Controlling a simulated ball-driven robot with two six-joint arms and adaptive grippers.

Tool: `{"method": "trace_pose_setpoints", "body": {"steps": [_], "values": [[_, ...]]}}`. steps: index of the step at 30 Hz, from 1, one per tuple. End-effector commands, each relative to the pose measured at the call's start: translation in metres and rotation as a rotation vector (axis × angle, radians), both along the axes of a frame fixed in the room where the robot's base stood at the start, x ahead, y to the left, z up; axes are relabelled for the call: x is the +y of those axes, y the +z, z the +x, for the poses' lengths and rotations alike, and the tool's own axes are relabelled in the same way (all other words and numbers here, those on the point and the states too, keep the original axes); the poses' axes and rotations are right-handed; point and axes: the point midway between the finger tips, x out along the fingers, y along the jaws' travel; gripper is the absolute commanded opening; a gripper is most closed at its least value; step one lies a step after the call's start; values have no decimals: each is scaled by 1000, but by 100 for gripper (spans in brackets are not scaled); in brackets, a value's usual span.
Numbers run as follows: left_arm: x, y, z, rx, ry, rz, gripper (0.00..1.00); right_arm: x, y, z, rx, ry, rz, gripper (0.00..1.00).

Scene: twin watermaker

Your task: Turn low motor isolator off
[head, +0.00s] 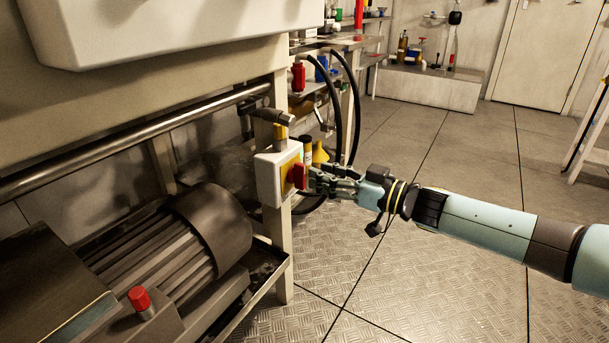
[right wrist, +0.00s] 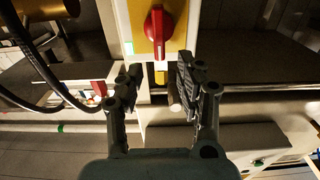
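The low motor isolator is a white box (head: 270,178) on the frame's front post, with a red rotary knob (head: 298,176) on a yellow plate (head: 287,185). My right gripper (head: 316,180) reaches in from the right with its fingertips close to the knob. In the right wrist view, the red knob (right wrist: 158,24) and yellow plate (right wrist: 172,40) are at the top centre. The right gripper's two fingers (right wrist: 158,85) are spread apart below the knob in the picture, with nothing held between them. I cannot tell whether a fingertip touches the knob. My left gripper does not show.
A ribbed motor (head: 185,240) lies left of the isolator, with a red-capped part (head: 140,300) in front. Black hoses (head: 355,100) hang behind the isolator. A steel pipe (head: 130,135) runs above the motor. The tiled floor (head: 430,290) below my right arm is clear.

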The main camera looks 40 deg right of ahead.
Motion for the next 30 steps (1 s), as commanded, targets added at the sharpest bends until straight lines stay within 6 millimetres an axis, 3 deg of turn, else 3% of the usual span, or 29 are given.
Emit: {"method": "trace_pose_setpoints", "body": {"steps": [3, 9, 19, 28, 30], "values": [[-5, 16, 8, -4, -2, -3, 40, 9, -3, 22, 1, -2, 2, 37], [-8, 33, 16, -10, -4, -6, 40, 18, -2, 43, 1, -2, 0, 37], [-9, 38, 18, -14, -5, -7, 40, 19, -1, 48, 2, -3, -1, 37], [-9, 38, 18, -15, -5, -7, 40, 19, -1, 48, 2, -3, -1, 0], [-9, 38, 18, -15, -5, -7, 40, 19, -1, 48, 3, -3, -1, 0]]}}
